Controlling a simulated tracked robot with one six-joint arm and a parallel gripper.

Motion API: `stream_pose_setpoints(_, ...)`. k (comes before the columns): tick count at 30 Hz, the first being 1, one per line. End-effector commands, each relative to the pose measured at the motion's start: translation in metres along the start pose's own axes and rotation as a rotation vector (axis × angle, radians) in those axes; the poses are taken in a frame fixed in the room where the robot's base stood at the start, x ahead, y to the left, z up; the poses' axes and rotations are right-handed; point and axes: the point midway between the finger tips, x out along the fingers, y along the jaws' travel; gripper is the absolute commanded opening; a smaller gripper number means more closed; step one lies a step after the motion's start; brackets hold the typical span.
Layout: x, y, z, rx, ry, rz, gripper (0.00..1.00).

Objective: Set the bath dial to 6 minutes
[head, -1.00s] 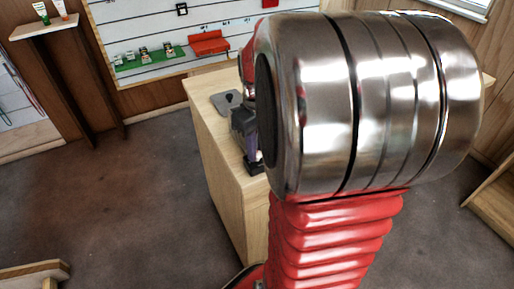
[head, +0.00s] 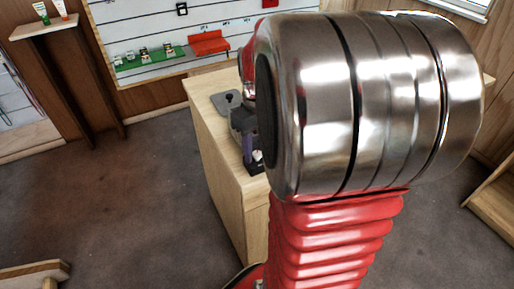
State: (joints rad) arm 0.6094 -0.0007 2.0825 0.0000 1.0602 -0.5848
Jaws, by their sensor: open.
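My gripper (head: 251,163) shows only in part in the head view, as a small dark and purple shape at the left edge of my large metal arm joint. It is open, over the near left part of the wooden counter. A grey device (head: 238,117), which looks like the bath, stands on the counter just behind it. A flat grey plate with a black knob (head: 230,98), like a lid, lies beyond it. A small white spot shows beside the purple part; I cannot tell whether it is the dial. The dial and its setting cannot be made out.
The wooden counter (head: 205,105) has a bare strip along its left edge. My arm hides most of its top. A slatted wall with a red tray (head: 208,43) and a green tray (head: 147,58) is behind. The dark floor at left is clear.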

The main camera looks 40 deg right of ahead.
Motion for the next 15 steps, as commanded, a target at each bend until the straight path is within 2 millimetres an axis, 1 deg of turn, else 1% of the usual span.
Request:
stream_pose_setpoints(4,-0.009,0.0,0.0,0.0,0.002,0.001,0.42)
stream_pose_setpoints(7,-0.021,0.0,-0.001,0.0,0.003,0.002,0.42)
stream_pose_setpoints(11,-0.041,0.001,-0.001,0.0,0.004,0.003,0.42)
stream_pose_setpoints(15,-0.066,0.001,-0.001,0.0,0.004,0.003,0.42)
